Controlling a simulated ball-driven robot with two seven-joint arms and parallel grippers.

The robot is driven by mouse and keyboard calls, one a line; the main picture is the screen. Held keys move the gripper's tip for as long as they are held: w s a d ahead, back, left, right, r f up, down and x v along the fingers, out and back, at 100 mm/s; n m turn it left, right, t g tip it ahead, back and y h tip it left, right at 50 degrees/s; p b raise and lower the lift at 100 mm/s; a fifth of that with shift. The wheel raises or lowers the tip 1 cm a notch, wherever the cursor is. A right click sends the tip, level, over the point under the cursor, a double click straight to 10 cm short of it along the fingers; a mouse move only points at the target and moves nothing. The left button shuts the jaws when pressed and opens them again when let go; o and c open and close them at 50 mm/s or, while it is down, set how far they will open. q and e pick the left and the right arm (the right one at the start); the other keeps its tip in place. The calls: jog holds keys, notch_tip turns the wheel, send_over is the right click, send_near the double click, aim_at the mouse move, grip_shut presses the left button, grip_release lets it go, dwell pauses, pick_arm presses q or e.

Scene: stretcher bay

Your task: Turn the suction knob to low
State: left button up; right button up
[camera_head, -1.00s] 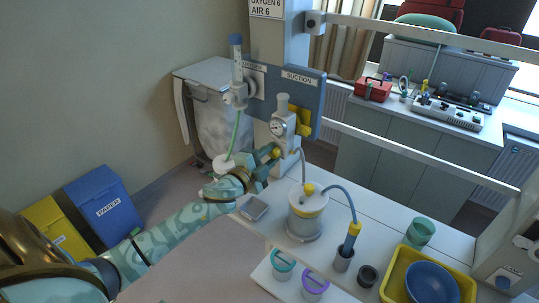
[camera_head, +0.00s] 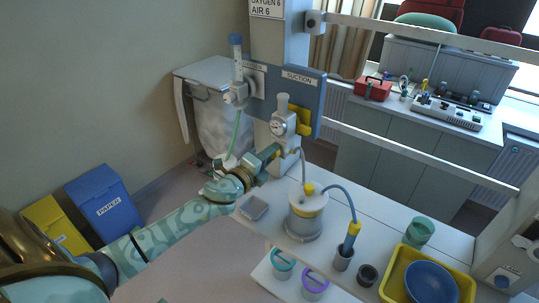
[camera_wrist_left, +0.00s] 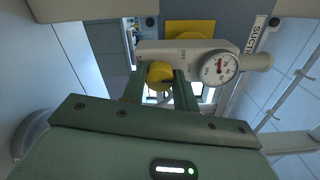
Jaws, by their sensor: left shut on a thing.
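The suction unit (camera_head: 284,122) is a pale body with a round gauge, mounted on the blue panel marked SUCTION (camera_head: 314,90). In the left wrist view its pale body (camera_wrist_left: 200,46) shows with the white gauge (camera_wrist_left: 219,68) to the right of the yellow knob (camera_wrist_left: 160,73). Small lettering shows on the body near the knob. My left gripper (camera_head: 278,154) reaches up to the unit's lower part. In the left wrist view its green fingers (camera_wrist_left: 160,82) stand either side of the knob, shut on it. In the head view the gripper mostly hides the knob. My right gripper is not in view.
A suction jar (camera_head: 306,222) with hoses stands on the white shelf below. A flowmeter (camera_head: 237,75) hangs left on the panel, with a green tube. A yellow tray (camera_head: 393,275) holding a blue bowl (camera_head: 432,283) is at lower right. A rail crosses behind.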

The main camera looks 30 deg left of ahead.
pick_arm(q)
jog(key=shift+f, duration=0.1)
jog(key=o, duration=1)
jog(key=shift+s+a+b, duration=0.2)
jog(key=shift+s+b, duration=0.35)
jog(key=shift+s, duration=2.2)
jog(key=shift+s+a+b, duration=0.2)
jog(key=shift+s+b, duration=0.3)
jog(key=shift+s, duration=2.2)
jog(key=shift+s+a+b, duration=0.2)
jog(key=shift+s+b, duration=0.35)
jog(key=shift+s, duration=2.2)
